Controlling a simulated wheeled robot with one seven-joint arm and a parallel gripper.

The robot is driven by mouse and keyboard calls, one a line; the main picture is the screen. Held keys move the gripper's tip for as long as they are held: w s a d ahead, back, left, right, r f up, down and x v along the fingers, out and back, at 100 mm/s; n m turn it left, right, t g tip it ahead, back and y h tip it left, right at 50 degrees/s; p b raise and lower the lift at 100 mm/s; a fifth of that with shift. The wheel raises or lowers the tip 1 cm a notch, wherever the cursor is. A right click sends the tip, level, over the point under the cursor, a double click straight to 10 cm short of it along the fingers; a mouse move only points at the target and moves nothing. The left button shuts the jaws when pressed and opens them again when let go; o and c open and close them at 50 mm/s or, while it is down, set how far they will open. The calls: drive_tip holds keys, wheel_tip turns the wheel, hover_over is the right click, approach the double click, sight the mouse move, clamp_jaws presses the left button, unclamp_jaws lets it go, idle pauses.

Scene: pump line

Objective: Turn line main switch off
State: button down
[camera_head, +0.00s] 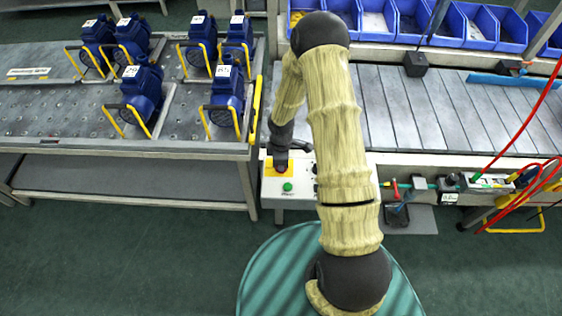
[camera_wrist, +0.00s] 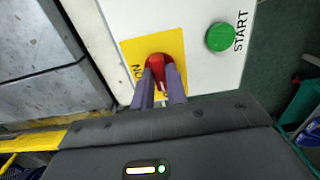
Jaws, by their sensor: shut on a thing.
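The line main switch (camera_wrist: 157,60) is a red knob on a yellow plate (camera_wrist: 129,52) in the wrist view. An "ON" label shows at the plate's left side. My gripper (camera_wrist: 162,78) is at the switch, with its two purple-grey fingers closed around the red knob. In the head view the yellow plate (camera_head: 271,172) shows on the white control box (camera_head: 271,191), and my gripper (camera_head: 281,166) reaches down onto it. The fingers hide part of the knob, and its exact turn angle is hard to tell.
A green START button (camera_wrist: 220,37) sits beside the yellow plate and also shows in the head view (camera_head: 287,187). A table (camera_head: 60,145) with several blue pumps stands to the left. A slatted conveyor (camera_head: 450,110) runs to the right, with red hoses near its front.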

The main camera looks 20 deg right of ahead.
drive_tip(key=shift+w, duration=0.1)
drive_tip(key=c, duration=1.4)
unclamp_jaws()
drive_tip(key=shift+r, duration=0.1)
wheel_tip(320, 180, up, 17)
drive_tip(key=shift+r, duration=0.15)
